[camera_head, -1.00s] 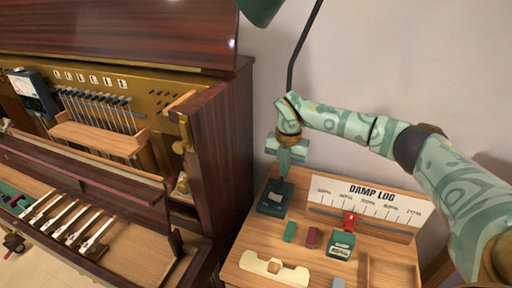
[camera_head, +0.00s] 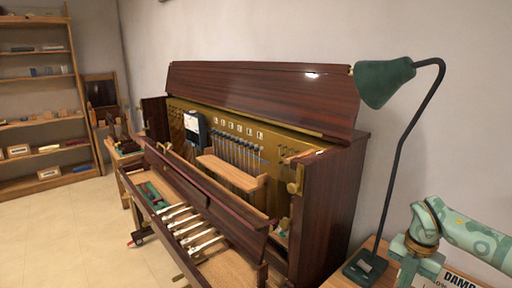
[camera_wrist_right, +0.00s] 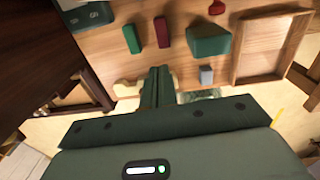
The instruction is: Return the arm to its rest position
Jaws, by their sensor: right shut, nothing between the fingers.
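My right arm (camera_head: 465,235) comes in from the right edge in the head view, a pale green patterned arm. Its gripper (camera_head: 408,268) hangs down at the lower right, over the small wooden table beside the piano, just right of the lamp's base. In the right wrist view the gripper (camera_wrist_right: 158,88) has its two dark green fingers together with nothing between them, above the table top. A pale wooden piece (camera_wrist_right: 128,88) is partly hidden behind the fingers. My left gripper is in no view.
The green desk lamp (camera_head: 385,82) stands close to my right gripper. The open upright piano (camera_head: 325,205) is left of it. The wrist view shows a green block (camera_wrist_right: 132,39), a red block (camera_wrist_right: 162,32), a green box (camera_wrist_right: 209,42), a grey block (camera_wrist_right: 206,75) and a wooden tray (camera_wrist_right: 238,78).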

